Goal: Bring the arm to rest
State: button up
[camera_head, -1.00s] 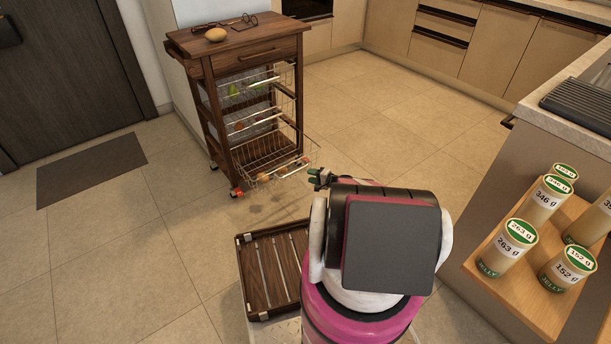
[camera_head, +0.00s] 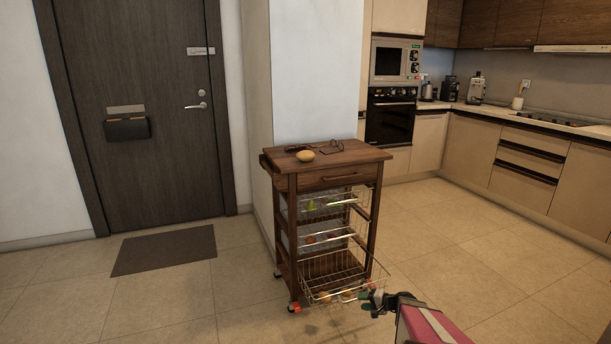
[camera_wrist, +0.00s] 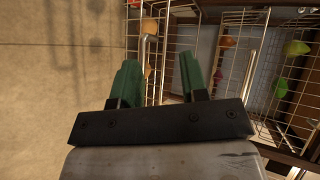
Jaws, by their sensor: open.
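My gripper (camera_head: 376,302) is beside the lowest wire basket of the wooden cart, at its front right corner in the head view. In the wrist view, my gripper (camera_wrist: 160,75) shows two green fingers held apart with nothing between them that they grip. The wire of the lowest basket (camera_wrist: 150,45) shows just beyond the fingertips. I cannot tell whether the fingers touch it. My arm (camera_head: 430,322) reaches in from the bottom of the head view.
The wooden cart (camera_head: 335,157) has pulled-out wire baskets (camera_head: 340,290) holding small colourful items. A yellow-brown round item (camera_head: 305,156) and glasses lie on its top. A dark mat (camera_head: 165,249) lies by the door. The floor (camera_head: 450,240) to the right is clear.

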jog(key=s+a+r+n+g+h, duration=0.3)
jog(key=s+r+h, duration=0.2)
jog(key=s+r, duration=0.3)
jog(key=s+a+r+n+g+h, duration=0.3)
jog(key=s+r+h, duration=0.3)
jog(key=r, duration=0.7)
jog(key=shift+s+a+n+g, duration=0.3)
jog(key=shift+s+a, duration=0.5)
jog(key=shift+s, duration=0.2)
